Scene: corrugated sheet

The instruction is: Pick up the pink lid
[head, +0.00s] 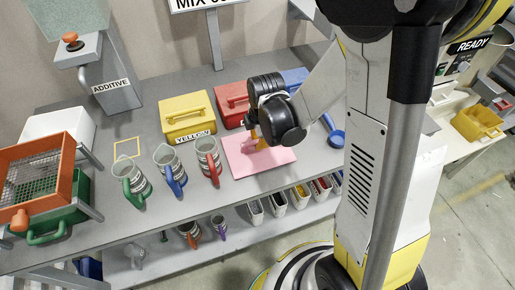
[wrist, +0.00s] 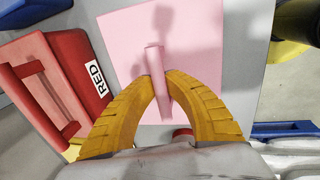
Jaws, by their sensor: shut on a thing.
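The pink lid (head: 243,158) is a flat square panel on the grey bench in the head view, right of the metal jugs. In the wrist view the lid (wrist: 120,45) fills the upper middle, with a raised pink bar handle (wrist: 156,62) standing from it. My gripper (wrist: 158,82) has its two yellow fingers closed on the handle, one on each side. In the head view my gripper (head: 261,138) is over the lid and hides part of it. I cannot tell whether the lid touches the bench.
A red box (head: 231,104) labelled RED and a yellow box (head: 187,116) stand behind the lid. A metal jug with a red handle (head: 208,158) is close on the left. A blue scoop (head: 335,134) lies on the right. A shelf with narrow bins (head: 278,203) runs below the front edge.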

